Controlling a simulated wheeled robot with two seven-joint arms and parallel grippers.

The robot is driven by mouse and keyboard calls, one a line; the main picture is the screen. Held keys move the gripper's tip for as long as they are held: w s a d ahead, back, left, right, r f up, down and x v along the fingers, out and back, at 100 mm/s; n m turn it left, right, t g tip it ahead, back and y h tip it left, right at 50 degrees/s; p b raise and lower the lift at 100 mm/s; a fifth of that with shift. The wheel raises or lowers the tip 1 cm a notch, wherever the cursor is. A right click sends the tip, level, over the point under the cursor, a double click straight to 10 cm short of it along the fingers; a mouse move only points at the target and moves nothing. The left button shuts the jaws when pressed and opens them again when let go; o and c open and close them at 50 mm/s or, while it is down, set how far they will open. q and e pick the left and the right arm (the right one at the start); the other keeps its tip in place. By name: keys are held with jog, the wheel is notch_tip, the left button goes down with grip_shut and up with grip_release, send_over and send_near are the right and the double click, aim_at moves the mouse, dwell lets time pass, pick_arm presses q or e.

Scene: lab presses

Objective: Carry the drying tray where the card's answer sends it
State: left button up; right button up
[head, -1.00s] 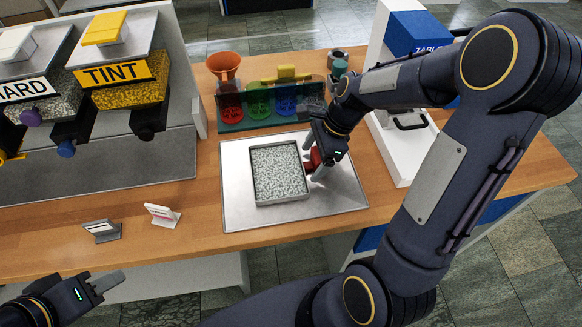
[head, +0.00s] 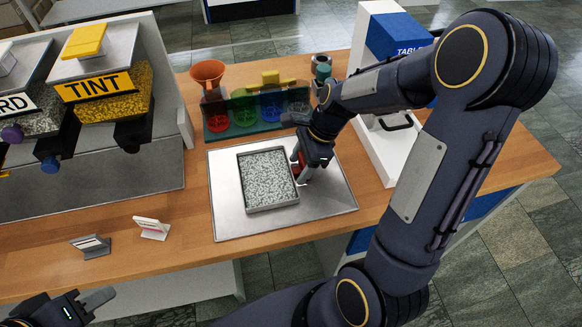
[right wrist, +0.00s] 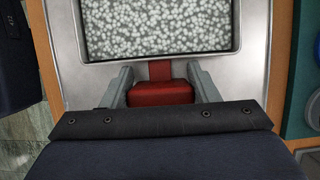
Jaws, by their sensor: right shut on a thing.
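The drying tray (head: 268,207) is a square grey tray full of white-grey granules, lying flat on a metal plate (head: 335,208). Its red handle (right wrist: 163,92) faces my right gripper (head: 302,165). In the right wrist view, the grey fingers of this gripper (right wrist: 160,88) stand on both sides of the handle, shut on it. A small white card (head: 152,228) stands at the counter's front left, its print too small to read. My left gripper (head: 88,302) is at the lower left, clear of the tray; its jaw opening is unclear.
A grey stand (head: 90,246) is left of the card. Hoppers, one labelled TINT (head: 100,85), stand at the left. A white and blue press (head: 385,150) labelled "TABL…" is at the right, partly hidden by my arm.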

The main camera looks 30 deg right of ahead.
jog(key=shift+r, duration=0.6)
jog(key=r, duration=0.2)
jog(key=shift+s+a+r, duration=0.1)
jog(key=shift+s+r, duration=0.1)
jog(key=shift+r, duration=0.15)
jog(key=s+a+r, duration=0.5)
jog(key=s+r, duration=0.4)
jog(key=s, duration=0.3)
jog(key=shift+s+a+p, duration=0.15)
jog(key=shift+s+p, duration=0.15)
jog(key=shift+p, duration=0.15)
jog(key=shift+s, duration=0.1)
